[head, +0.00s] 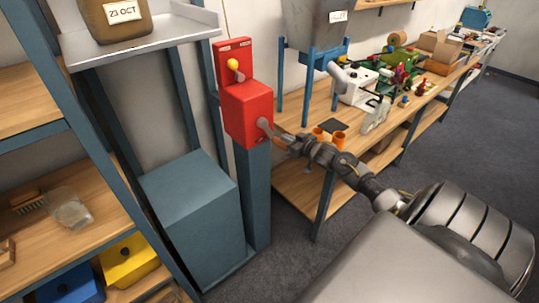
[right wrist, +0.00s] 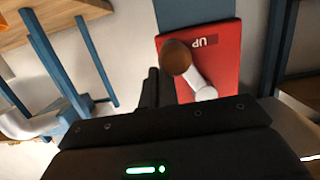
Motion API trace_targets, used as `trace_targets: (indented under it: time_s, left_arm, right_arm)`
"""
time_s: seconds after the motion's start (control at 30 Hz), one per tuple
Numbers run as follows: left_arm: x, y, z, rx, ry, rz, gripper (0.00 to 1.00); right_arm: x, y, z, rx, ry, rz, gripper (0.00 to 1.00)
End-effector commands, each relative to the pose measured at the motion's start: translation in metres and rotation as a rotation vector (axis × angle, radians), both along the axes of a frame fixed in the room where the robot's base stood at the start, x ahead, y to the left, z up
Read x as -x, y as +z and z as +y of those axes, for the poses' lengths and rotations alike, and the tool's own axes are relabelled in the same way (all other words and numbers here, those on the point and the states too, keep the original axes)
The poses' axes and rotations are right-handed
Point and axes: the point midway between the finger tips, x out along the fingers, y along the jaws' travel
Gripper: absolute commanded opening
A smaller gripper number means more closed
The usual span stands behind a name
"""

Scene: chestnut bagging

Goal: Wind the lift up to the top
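The red winch box (head: 248,112) stands on a blue-grey column and has a crank (head: 266,125) on its right face. The crank's brown grip shows in the right wrist view (right wrist: 177,56), with a pale arm behind it and a red plate (right wrist: 222,62) marked UP. My right gripper (head: 289,143) is at the crank's outer end. Its dark fingers (right wrist: 153,88) look close together beside the brown grip; whether they clasp it I cannot tell. The lift platform (head: 140,40) is at the upper left and carries a brown bin (head: 118,26) labelled 23 OCT. My left gripper is out of view.
A yellow-knobbed lever (head: 233,65) sits above the winch box. A wooden bench (head: 300,185) with a blue-legged hopper (head: 318,25), orange cups (head: 338,138) and several other items is close to my right arm. A shelf rack (head: 90,235) stands left. Floor is clear at far right.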

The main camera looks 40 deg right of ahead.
Motion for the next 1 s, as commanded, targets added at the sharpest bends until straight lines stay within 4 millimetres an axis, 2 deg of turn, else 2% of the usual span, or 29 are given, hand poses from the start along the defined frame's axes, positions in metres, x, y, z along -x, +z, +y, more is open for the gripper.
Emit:
trace_targets:
  time_s: [0.03,0.2,0.5,0.7,1.0]
  left_arm:
    - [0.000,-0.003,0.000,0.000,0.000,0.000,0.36]
    - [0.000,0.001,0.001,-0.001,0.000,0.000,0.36]
    - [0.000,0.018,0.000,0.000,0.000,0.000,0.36]
    - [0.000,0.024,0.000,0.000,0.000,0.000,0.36]
    - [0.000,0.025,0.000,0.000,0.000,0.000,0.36]
  right_arm:
    - [0.004,-0.021,0.008,-0.007,0.001,0.030,0.00]
    - [0.004,-0.036,0.035,-0.009,0.003,0.034,0.00]
    - [0.001,-0.035,0.081,-0.007,0.012,0.024,0.00]
    - [0.000,-0.031,0.094,-0.004,0.010,0.016,0.00]
    - [0.000,-0.029,0.096,-0.004,0.007,0.011,0.00]
